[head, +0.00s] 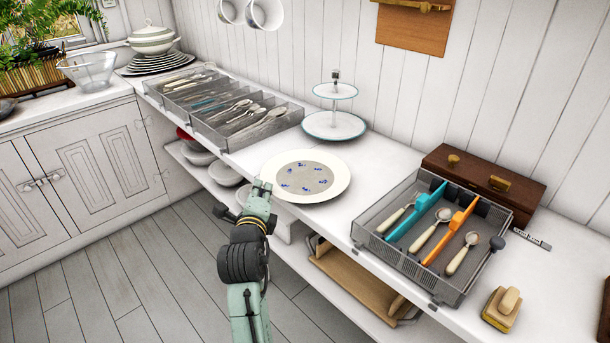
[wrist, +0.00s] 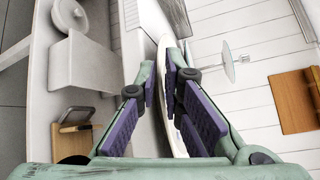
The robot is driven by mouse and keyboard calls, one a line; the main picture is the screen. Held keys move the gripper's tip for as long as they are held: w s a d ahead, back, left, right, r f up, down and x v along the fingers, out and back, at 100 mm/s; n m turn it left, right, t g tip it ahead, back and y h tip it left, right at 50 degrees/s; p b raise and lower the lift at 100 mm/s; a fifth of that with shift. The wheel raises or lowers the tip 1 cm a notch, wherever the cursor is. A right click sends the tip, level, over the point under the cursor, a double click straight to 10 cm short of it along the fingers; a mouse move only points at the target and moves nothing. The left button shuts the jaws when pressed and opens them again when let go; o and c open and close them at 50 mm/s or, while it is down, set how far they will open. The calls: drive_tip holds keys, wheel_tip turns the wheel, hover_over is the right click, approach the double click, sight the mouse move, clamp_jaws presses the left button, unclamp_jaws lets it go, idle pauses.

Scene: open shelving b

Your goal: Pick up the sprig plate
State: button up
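The sprig plate (head: 322,165) is a round cream plate with a grey centre and small blue sprigs. It lies flat on the white counter near the front edge. My gripper (head: 262,188) is at its left, front-side rim in the head view. In the wrist view the plate's pale rim (wrist: 164,85) shows nearly edge-on between the purple-padded fingers of my gripper (wrist: 160,88). The fingers are apart, with a gap beside the rim. The right finger hides part of the plate, and contact with it cannot be told.
A two-tier stand (head: 333,125) stands behind the plate. A grey cutlery tray (head: 205,128) is to the left, and another organiser (head: 366,238) is to the right, before a wooden box (head: 480,180). Bowls (head: 222,173) and a wooden tray (head: 355,282) sit on the shelf below.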

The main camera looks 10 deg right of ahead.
sight(266, 171)
drive_tip(key=shift+p+x, duration=0.4)
drive_tip(key=shift+x, duration=1.65)
drive_tip(key=shift+c, duration=0.5)
clamp_jaws()
drive_tip(key=shift+r, duration=0.3)
